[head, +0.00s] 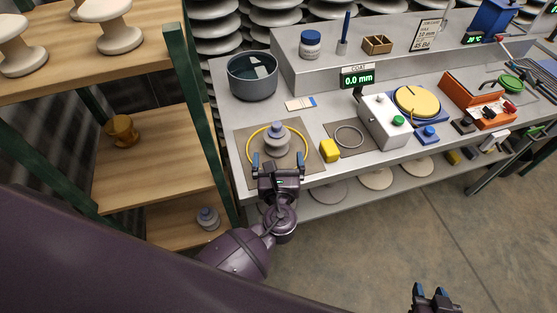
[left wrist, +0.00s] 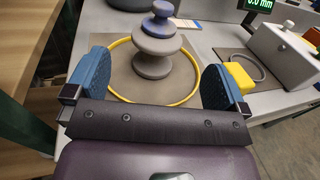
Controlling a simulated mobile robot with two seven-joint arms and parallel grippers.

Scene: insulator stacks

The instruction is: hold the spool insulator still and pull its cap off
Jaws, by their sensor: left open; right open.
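The spool insulator (head: 276,143) stands upright on a brown mat (head: 241,171) near the bench's left front corner. It is grey, with a blue-grey cap (head: 277,128) on top. A yellow ring (head: 250,142) lies around its base. My left gripper (head: 278,162) is open just in front of it, its blue fingers apart. In the left wrist view the insulator (left wrist: 154,55) and its cap (left wrist: 163,9) stand beyond and between the fingers, apart from them. My right gripper (head: 432,292) is open and empty at the bottom right, over the floor, far from the bench.
A yellow block (head: 329,150) sits right of the insulator. A grey bowl (head: 252,82) stands behind it. The coat gauge (head: 383,122) and a thin grey ring (head: 349,137) are to the right. A wooden shelf (head: 150,175) with green posts stands left of the bench.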

